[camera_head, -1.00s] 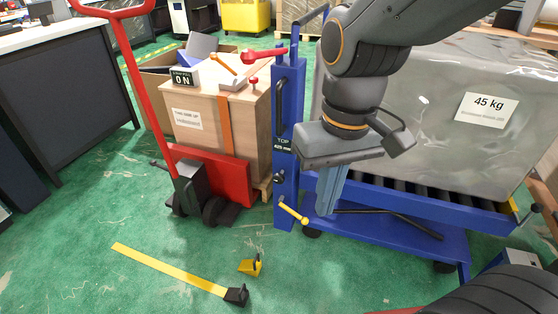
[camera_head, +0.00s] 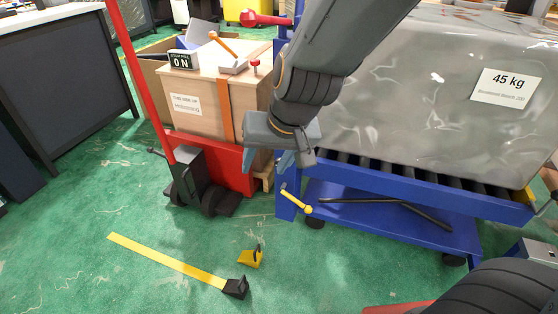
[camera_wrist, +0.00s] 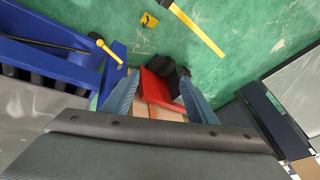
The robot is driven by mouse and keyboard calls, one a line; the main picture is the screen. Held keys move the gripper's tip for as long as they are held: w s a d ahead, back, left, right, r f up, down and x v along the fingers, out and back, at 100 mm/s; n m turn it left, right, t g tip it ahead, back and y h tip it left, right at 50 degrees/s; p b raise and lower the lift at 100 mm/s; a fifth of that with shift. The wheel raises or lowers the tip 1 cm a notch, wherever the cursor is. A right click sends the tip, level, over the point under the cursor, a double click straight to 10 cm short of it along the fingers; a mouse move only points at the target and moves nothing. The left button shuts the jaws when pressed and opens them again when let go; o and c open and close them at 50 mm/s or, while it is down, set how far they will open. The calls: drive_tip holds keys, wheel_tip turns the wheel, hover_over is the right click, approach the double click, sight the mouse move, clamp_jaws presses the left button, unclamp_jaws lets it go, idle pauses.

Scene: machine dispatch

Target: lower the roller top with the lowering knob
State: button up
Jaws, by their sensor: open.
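The roller top (camera_head: 420,182) is a row of dark rollers in a blue frame, and a grey-wrapped 45 kg block sits on it. My gripper (camera_head: 268,160) is open and empty in front of the blue column, which it and my arm largely cover. In the wrist view, its two blue fingers (camera_wrist: 158,82) are apart, with the red pallet truck and box beyond them. A yellow lever (camera_head: 297,201) with a round end sticks out low on the cart, just below my gripper; it also shows in the wrist view (camera_wrist: 108,50). I cannot make out the lowering knob, possibly hidden behind my gripper.
A red pallet truck (camera_head: 237,168) with a wooden box (camera_head: 190,103) stands close on the left. A yellow wedge (camera_head: 250,259) and a yellow strip (camera_head: 165,255) lie on the green floor in front. A black bar lies on the cart's lower shelf (camera_head: 390,218).

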drive_tip(key=w+a+f+m+t+h+b, duration=0.1)
drive_tip(key=w+a+f+m+t+b, duration=0.15)
drive_tip(key=w+f, duration=0.4)
drive_tip(key=w+a+f+m+t+b, duration=0.1)
drive_tip(key=w+f+t+b, duration=0.25)
drive_tip(key=w+f, duration=0.3)
drive_tip(key=w+d+f+m+t+h+b, duration=0.2)
drive_tip(key=w+d+f+t+h+b, duration=0.4)
drive_tip(key=f+h+b, duration=0.4)
drive_tip(key=shift+t+y, duration=0.3)
drive_tip(key=shift+y, duration=0.2)
drive_tip(key=w+b, duration=0.1)
drive_tip(key=w+d+r+b, duration=0.1)
drive_tip(key=w, duration=0.1)
drive_tip(key=w+d+b, duration=0.1)
drive_tip(key=w+b, duration=0.1)
drive_tip(key=shift+d+r, duration=0.1)
drive_tip(key=shift+r, duration=0.25)
drive_tip(key=c, duration=1)
